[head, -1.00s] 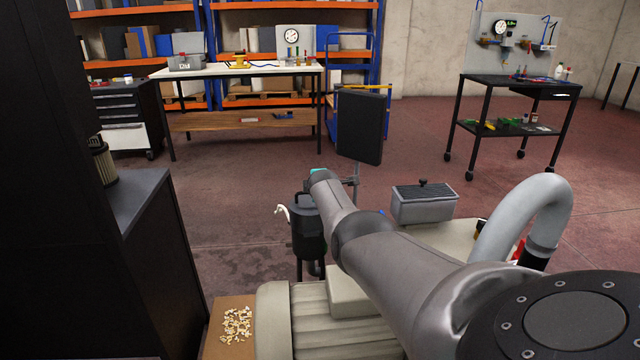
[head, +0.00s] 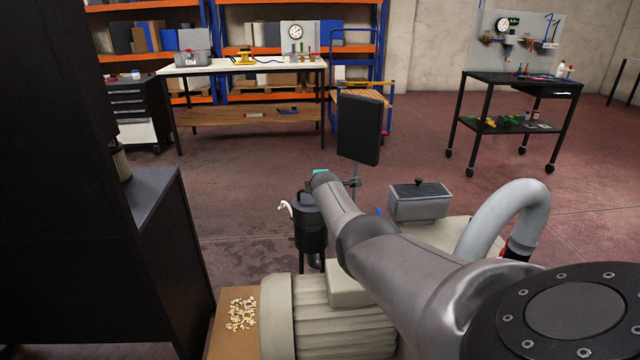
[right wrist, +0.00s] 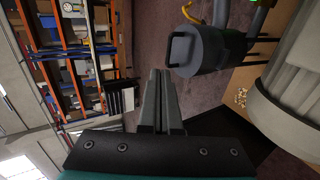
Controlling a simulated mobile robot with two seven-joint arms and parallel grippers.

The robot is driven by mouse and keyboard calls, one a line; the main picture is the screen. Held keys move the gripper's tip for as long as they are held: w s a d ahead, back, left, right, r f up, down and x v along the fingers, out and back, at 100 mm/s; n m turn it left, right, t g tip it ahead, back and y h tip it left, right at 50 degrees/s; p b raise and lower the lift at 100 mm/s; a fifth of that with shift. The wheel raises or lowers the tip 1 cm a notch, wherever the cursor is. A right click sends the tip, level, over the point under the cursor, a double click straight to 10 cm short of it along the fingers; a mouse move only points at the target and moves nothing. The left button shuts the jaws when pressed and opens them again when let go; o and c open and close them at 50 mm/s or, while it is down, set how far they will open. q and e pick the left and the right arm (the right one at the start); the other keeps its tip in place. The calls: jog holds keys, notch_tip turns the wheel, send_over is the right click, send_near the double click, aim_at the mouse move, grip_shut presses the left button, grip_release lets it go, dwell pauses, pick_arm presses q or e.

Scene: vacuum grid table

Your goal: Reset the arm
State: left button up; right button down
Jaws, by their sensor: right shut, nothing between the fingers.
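My right arm (head: 390,250) reaches forward from the lower right of the head view. A bit of teal shows at its far end, and its fingers cannot be made out there. In the right wrist view, my right gripper (right wrist: 161,95) has its two grey fingers together with nothing between them. A dark canister (right wrist: 207,50) with a handle shows beyond and to the right of the fingers, apart from them. A dark canister on legs (head: 310,222) also stands just left of the arm's end in the head view. My left gripper is out of view.
A beige ribbed machine (head: 330,320) with a grey hose (head: 500,215) and a grey box (head: 419,204) lies below and beside the arm. A tall dark cabinet (head: 90,230) stands at left. A white-topped workbench (head: 240,68) and black cart (head: 515,85) stand farther off.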

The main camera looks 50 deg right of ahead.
jog(key=shift+s+a+r, duration=0.3)
jog(key=shift+s+a, duration=0.05)
jog(key=shift+s, duration=0.05)
jog(key=s+a+f+m+g+y, duration=0.1)
jog(key=s+a+f, duration=0.45)
jog(key=f, duration=0.45)
jog(key=s+a+f+m+g+y, duration=0.1)
jog(key=s+a+f, duration=0.45)
jog(key=f, duration=0.45)
jog(key=s+a+f+m+g+y, duration=0.1)
jog(key=s+a+f+y, duration=0.1)
jog(key=s+a+f, duration=0.6)
jog(key=s+a+f+m+g+y, duration=0.1)
jog(key=s+a+f, duration=0.4)
jog(key=s, duration=0.5)
jog(key=s+a+f+m+g+y, duration=0.1)
jog(key=s+a+f+m, duration=0.1)
jog(key=s+a+f, duration=0.4)
jog(key=s+a+f+m+g+y, duration=0.1)
jog(key=s+a+f, duration=0.4)
jog(key=s, duration=1)
jog(key=shift+s+a+f+m+g, duration=0.15)
jog(key=shift+a+f+m+g, duration=0.25)
jog(key=shift+a+g, duration=0.15)
